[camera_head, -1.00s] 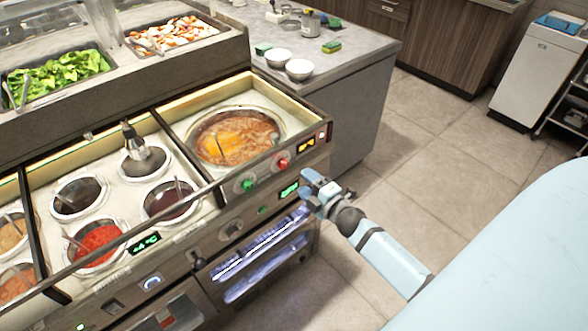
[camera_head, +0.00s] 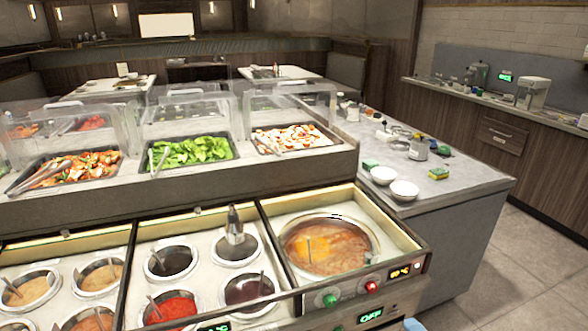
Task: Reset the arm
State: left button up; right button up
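No gripper finger shows in the head view. Only small light-blue slivers of my own body show at the bottom edge, and I cannot tell which parts they are. The counter holds sauce wells: a red sauce well (camera_head: 171,309), a dark sauce well (camera_head: 171,263), another dark well (camera_head: 248,289) and tan ones at the left. A metal utensil with a dark handle (camera_head: 234,225) stands upright in a well (camera_head: 234,250). A large round soup pot (camera_head: 330,247) with orange-brown contents and a ladle sits at the right.
Behind the wells are food trays with greens (camera_head: 193,151), mixed pieces (camera_head: 290,139) and reddish food (camera_head: 83,167) under clear guards. A grey side counter (camera_head: 455,180) holds two white bowls (camera_head: 404,190), a sponge (camera_head: 438,174) and a metal pot. The floor at lower right is clear.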

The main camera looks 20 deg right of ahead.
jog(key=s+a+f+m+g+y, duration=0.1)
jog(key=s+a+f+m+g, duration=0.3)
jog(key=s+a+m, duration=0.45)
jog(key=s+a+f+m+g+y, duration=0.1)
jog(key=s+a+f+m+g, duration=0.4)
jog(key=a, duration=0.6)
pick_arm(q)
notch_tip(320, 180, up, 12)
jog(key=p, duration=1.3)
jog(key=shift+s+a+p, duration=0.3)
jog(key=shift+a+p, duration=0.1)
jog(key=shift+a, duration=0.05)
pick_arm(e)
notch_tip(320, 180, up, 13)
jog(key=d+t, duration=0.1)
jog(key=t, duration=0.1)
jog(key=shift+d+r, duration=0.15)
pick_arm(q)
jog(key=shift+d+r, duration=0.1)
jog(key=shift+r, duration=0.05)
pick_arm(e)
jog(key=shift+w, duration=0.15)
